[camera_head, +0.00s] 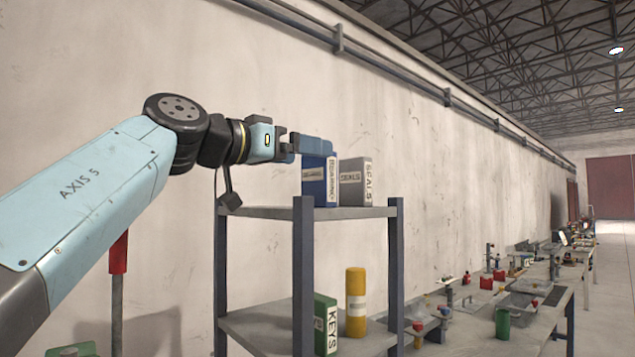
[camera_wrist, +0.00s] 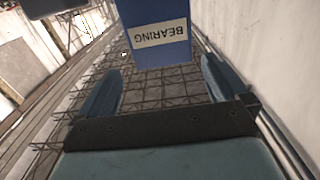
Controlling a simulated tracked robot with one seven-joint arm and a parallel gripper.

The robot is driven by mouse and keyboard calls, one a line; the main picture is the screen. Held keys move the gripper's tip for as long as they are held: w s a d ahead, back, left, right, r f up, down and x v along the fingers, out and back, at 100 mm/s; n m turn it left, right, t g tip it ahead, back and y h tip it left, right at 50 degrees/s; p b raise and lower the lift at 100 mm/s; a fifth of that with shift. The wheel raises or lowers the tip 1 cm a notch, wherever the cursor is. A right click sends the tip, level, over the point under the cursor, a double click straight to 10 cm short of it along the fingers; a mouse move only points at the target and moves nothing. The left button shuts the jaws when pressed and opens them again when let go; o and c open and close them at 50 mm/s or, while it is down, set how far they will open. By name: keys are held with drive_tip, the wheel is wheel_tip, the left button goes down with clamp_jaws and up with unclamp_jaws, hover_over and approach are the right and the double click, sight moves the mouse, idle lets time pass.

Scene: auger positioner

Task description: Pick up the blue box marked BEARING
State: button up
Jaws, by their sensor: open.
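The blue box marked BEARING (camera_head: 318,182) stands upright on the top shelf of a grey rack, left of a grey box marked SEALS (camera_head: 356,182). My gripper (camera_head: 316,145) is at the top of the blue box in the head view and partly covers its upper part. In the wrist view the blue box (camera_wrist: 155,30) shows its label upside down, ahead of and between the two blue fingers. My gripper (camera_wrist: 163,85) is open, with a gap between the fingers and nothing held. Whether a finger touches the box cannot be told.
The rack's top shelf (camera_head: 262,212) has bare room left of the boxes. The lower shelf holds a green box marked KEYS (camera_head: 325,325) and a yellow cylinder (camera_head: 356,300). A wall (camera_head: 420,180) rises behind. Workbenches with small parts stand at the right.

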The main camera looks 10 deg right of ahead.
drive_tip(key=shift+w+x, duration=0.25)
drive_tip(key=shift+x, duration=3.25)
drive_tip(key=shift+a, duration=0.15)
drive_tip(key=shift+c, duration=0.3)
drive_tip(key=c, duration=1.1)
drive_tip(key=shift+c, duration=0.2)
